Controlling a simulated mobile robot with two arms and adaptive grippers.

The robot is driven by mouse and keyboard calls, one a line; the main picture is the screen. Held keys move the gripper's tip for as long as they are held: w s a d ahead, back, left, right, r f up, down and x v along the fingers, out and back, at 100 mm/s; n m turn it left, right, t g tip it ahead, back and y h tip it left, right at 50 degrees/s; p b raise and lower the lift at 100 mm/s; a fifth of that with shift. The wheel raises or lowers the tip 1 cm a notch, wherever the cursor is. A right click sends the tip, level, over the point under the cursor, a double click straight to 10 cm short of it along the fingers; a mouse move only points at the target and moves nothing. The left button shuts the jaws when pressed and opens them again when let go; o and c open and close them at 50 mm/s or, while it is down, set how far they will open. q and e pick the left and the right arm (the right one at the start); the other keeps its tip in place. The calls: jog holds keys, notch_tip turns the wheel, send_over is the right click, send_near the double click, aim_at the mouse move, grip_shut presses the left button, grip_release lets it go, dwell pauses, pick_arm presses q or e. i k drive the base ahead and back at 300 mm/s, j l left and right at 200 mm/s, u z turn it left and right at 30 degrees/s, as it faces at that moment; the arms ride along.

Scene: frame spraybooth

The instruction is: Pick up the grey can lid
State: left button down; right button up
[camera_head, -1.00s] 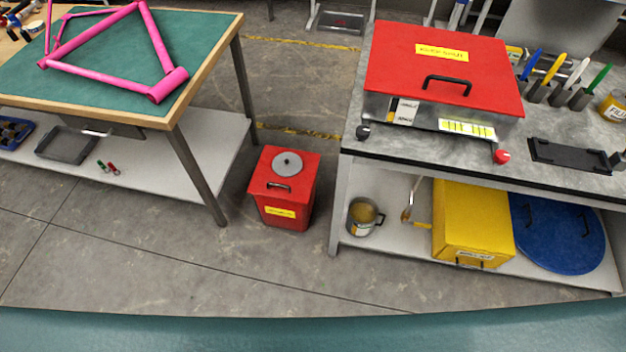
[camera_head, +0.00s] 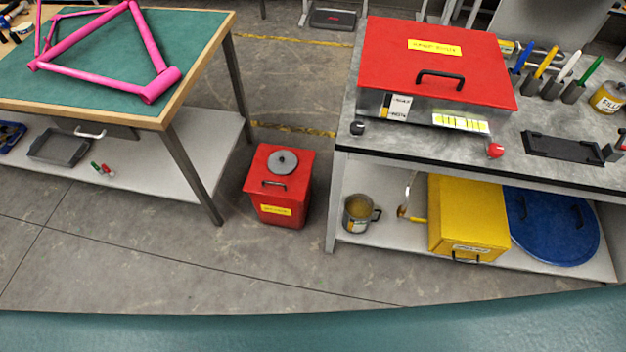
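A round grey lid (camera_head: 283,161) with a small knob lies on top of a red bin (camera_head: 279,190), which stands on the floor between the two tables. It is the only grey lid I can make out. On the right table's lower shelf stands a metal can (camera_head: 358,214) with a side handle, open at the top with yellowish contents. Neither of my grippers shows in the view.
A green-topped table (camera_head: 110,85) with a pink bicycle frame (camera_head: 105,78) stands at left. A grey bench (camera_head: 345,130) at right bears a red-lidded box (camera_head: 440,60). A yellow box (camera_head: 468,216) and blue round lid (camera_head: 552,225) are below. Floor in front is clear.

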aim_at(280, 162)
jog(key=i+l, duration=0.15)
jog(key=i, duration=0.3)
jog(key=i+l+z, duration=0.1)
jog(key=i, duration=0.3)
jog(key=i+l+z, duration=0.1)
jog(key=i+l, duration=0.15)
jog(key=i, duration=0.2)
